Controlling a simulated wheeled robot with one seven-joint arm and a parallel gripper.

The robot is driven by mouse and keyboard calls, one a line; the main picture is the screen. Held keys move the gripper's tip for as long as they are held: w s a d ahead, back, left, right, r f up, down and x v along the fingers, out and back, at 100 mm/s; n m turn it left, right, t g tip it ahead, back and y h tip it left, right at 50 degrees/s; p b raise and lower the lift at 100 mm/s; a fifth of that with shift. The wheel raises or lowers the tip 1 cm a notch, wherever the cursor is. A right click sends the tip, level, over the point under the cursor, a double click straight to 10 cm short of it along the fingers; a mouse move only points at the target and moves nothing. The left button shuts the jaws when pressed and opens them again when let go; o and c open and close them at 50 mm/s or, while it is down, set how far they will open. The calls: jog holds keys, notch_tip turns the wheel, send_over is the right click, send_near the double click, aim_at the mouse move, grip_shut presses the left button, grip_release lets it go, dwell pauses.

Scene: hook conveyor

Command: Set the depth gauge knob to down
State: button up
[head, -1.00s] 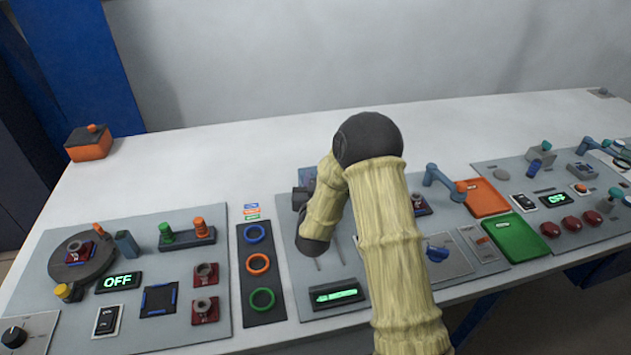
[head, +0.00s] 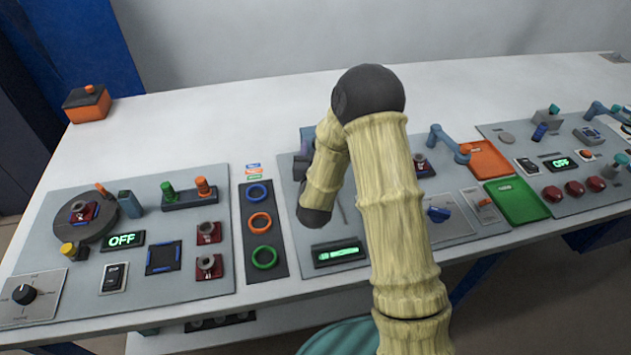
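Two knobs show, and I cannot tell from their labels which is the depth gauge knob. A black round knob (head: 24,293) sits on a grey plate with small unreadable markings at the near left corner. A blue knob (head: 437,214) sits on a small grey plate right of my arm, partly close behind it. My arm rises from the bottom, bends at a dark elbow and comes down to a dark joint over the middle panel. My gripper cannot be made out; the forearm hides what lies behind it.
The left panel (head: 75,298) carries a turntable (head: 85,215), an OFF display (head: 124,240) and several small parts. Coloured rings (head: 260,222) lie on a dark strip. A green tray (head: 516,201) and an orange tray (head: 487,160) are at the right. The white table behind the panels is mostly clear.

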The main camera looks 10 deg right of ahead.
jog(key=s+a+p, duration=0.2)
jog(key=s+p, duration=0.5)
jog(key=s, duration=0.7)
jog(key=shift+a, duration=0.2)
dwell(0.3)
